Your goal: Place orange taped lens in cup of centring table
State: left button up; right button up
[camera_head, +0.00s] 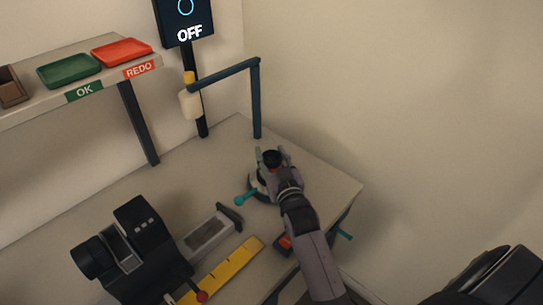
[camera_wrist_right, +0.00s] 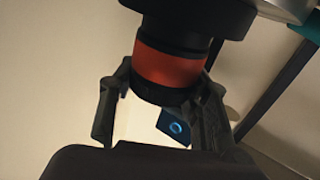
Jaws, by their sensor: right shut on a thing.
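The orange taped lens (camera_wrist_right: 168,66) is a black barrel with an orange-red band. My right gripper (camera_wrist_right: 160,100) has its fingers on either side of the barrel and is shut on it. In the head view my right gripper (camera_head: 270,158) holds the lens (camera_head: 273,156) at the centring table (camera_head: 256,187), a dark round base with a teal knob. A wider black part meets the lens at the top of the wrist view; I cannot tell whether it is the cup. The arm hides most of the cup, and seating is unclear. My left gripper is out of view.
A blue-grey bent post (camera_head: 257,100) with a pale cylinder (camera_head: 190,104) stands behind. A screen (camera_head: 187,22) reads OFF. A black device (camera_head: 130,250), a grey block (camera_head: 210,232) and a yellow ruler (camera_head: 225,268) lie left. Green (camera_head: 68,70) and red (camera_head: 121,51) trays sit on a shelf.

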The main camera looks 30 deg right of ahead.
jog(key=shift+f, duration=0.55)
jog(key=o, duration=1.3)
jog(key=shift+c, duration=0.2)
jog(key=shift+r, duration=0.1)
